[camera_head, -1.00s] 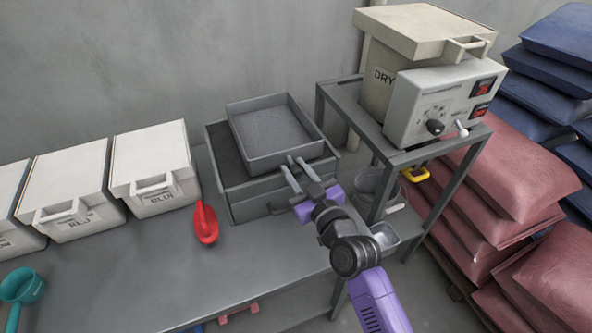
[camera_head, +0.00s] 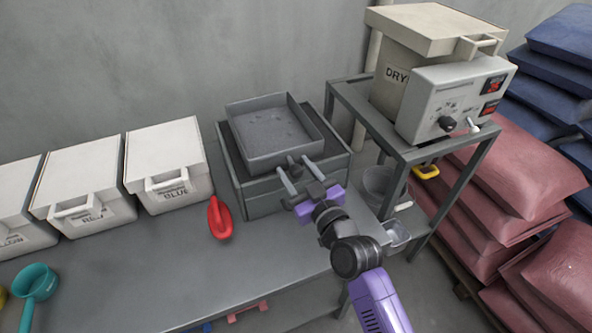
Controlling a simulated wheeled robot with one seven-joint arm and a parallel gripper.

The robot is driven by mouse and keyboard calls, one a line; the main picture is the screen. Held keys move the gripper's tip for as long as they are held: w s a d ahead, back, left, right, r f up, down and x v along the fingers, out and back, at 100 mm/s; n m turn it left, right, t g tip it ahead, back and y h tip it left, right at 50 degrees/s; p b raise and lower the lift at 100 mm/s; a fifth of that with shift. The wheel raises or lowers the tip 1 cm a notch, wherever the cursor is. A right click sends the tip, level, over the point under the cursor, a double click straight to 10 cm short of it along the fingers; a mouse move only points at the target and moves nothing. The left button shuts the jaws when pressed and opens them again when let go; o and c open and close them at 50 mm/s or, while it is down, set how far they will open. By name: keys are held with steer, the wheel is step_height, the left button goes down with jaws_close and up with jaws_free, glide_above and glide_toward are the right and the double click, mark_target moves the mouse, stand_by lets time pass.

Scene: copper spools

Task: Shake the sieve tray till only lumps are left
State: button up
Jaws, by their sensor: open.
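The sieve tray (camera_head: 318,128) is a grey, shallow square tray on top of a grey box (camera_head: 262,200) on the bench. A layer of grey material with a few small lumps (camera_head: 275,125) lies inside it; how much is fine powder I cannot tell. My gripper (camera_head: 293,168) is open at the tray's front right side. Its two fingers point at the tray's front wall, near a small dark tab between them. Whether the fingers touch the tray I cannot tell.
A red scoop (camera_head: 220,218) lies left of the box. White lidded bins (camera_head: 166,165) line the wall, and a teal scoop (camera_head: 36,282) is at the far left. The dryer (camera_head: 455,100) stands on a metal stand (camera_head: 410,152) to the right.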

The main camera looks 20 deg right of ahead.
steer(key=s, duration=0.2)
steer(key=s+b, duration=0.1)
steer(key=s, duration=0.3)
steer(key=shift+s+d+f+b, duration=0.15)
steer(key=shift+s+d+b, duration=0.1)
steer(key=shift+s+b, duration=0.1)
steer(key=shift+s, duration=0.55)
steer(key=a+m+h+b, duration=0.1)
steer(key=b, duration=0.1)
steer(key=a+m+h+b, duration=0.1)
steer(key=m+b, duration=0.1)
steer(key=b, duration=0.1)
steer(key=shift+w, duration=0.4)
steer(key=shift+d+m, duration=0.35)
steer(key=shift+m, duration=0.25)
steer(key=shift+d+m, duration=0.15)
steer(key=shift+m, duration=0.35)
steer(key=shift+w+d+p, duration=0.15)
steer(key=shift+w+p, duration=0.1)
steer(key=shift+w, duration=1.7)
steer(key=shift+w+d+p, duration=0.15)
steer(key=shift+w+p, duration=0.1)
steer(key=shift+w, duration=1.65)
